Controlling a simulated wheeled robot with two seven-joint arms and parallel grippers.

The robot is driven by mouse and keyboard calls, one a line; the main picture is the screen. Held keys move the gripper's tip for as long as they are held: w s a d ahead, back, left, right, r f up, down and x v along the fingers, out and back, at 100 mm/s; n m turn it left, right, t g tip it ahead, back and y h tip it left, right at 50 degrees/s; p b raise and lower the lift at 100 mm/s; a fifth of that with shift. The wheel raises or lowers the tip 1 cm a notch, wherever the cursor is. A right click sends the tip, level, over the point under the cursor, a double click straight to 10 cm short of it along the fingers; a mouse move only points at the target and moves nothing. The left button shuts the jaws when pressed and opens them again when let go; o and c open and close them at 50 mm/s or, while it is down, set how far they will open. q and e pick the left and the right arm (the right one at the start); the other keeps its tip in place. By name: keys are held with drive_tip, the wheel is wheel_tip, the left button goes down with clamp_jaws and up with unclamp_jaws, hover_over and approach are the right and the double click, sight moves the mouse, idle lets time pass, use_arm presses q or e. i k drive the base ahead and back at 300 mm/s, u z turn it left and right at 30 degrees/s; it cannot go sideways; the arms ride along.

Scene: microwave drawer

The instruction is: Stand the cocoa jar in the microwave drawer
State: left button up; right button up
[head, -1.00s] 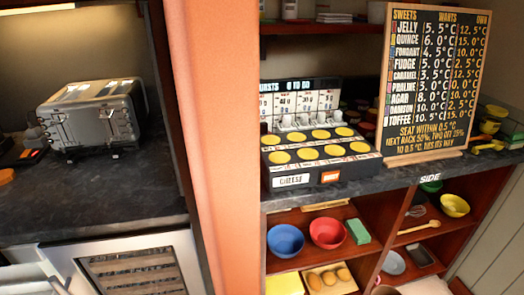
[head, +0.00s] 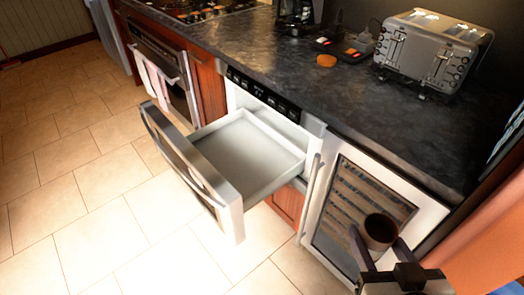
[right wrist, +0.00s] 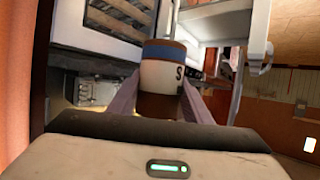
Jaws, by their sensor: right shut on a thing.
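The microwave drawer (head: 245,157) is pulled open below the counter in the head view. Its white inside looks empty, and its front panel (head: 195,172) stands out over the floor. My right gripper (head: 380,240) is at the lower right, in front of the wine cooler. It is shut on the cocoa jar (head: 379,230), whose dark brown end faces the head camera. In the right wrist view the jar (right wrist: 162,75) shows a blue band, a white label with a letter S and a brown part between the two fingers. My left gripper is not in view.
A wine cooler (head: 360,208) with a long handle stands right of the drawer. The dark counter (head: 300,75) above holds a toaster (head: 430,50) and an orange item (head: 326,60). An oven (head: 165,75) is to the left. The tiled floor (head: 90,200) is clear.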

sight(221, 162)
drive_tip(key=u, duration=0.75)
drive_tip(key=i, duration=1)
